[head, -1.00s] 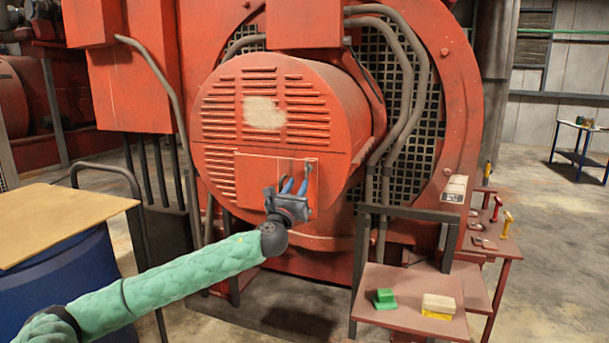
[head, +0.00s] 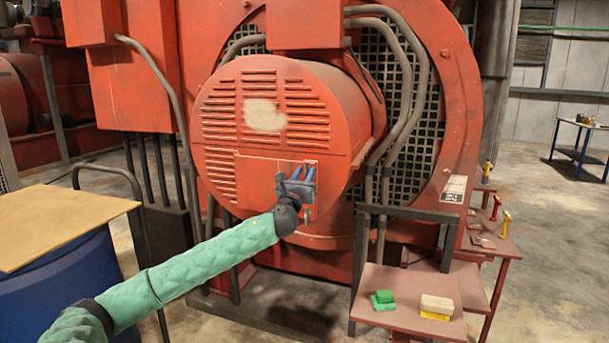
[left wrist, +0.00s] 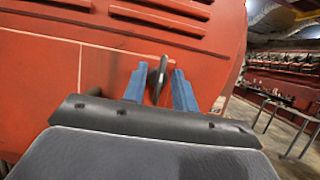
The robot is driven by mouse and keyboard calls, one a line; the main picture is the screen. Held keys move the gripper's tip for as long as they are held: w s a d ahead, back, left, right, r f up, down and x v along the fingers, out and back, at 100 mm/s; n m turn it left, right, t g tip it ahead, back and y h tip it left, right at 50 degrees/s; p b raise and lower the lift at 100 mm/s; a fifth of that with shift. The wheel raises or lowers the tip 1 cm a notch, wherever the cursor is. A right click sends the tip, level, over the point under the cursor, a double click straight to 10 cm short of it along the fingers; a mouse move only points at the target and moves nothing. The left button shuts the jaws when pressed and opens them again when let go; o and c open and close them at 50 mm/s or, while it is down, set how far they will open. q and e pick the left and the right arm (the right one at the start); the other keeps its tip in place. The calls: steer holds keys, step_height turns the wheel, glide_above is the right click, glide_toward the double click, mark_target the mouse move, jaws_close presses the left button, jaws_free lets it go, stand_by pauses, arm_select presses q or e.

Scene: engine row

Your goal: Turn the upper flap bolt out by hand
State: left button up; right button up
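The upper flap bolt (left wrist: 158,80) shows in the left wrist view as a thin dark grey piece standing out from the red flap (left wrist: 98,72). My left gripper (left wrist: 160,74) has its two blue fingers on either side of the bolt, with gaps still showing; it is open. In the head view the left gripper (head: 303,169) is at the upper right corner of the flap (head: 255,172) on the round red end cover, and it hides the upper bolt. A small fitting (head: 307,213), perhaps the lower bolt, shows just below the gripper. My right gripper is not in view.
A blue drum (head: 60,290) with a tan board (head: 60,222) stands at left. Grey pipes (head: 385,150) run right of the cover.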

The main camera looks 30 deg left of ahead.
arm_select(q)
jaws_close()
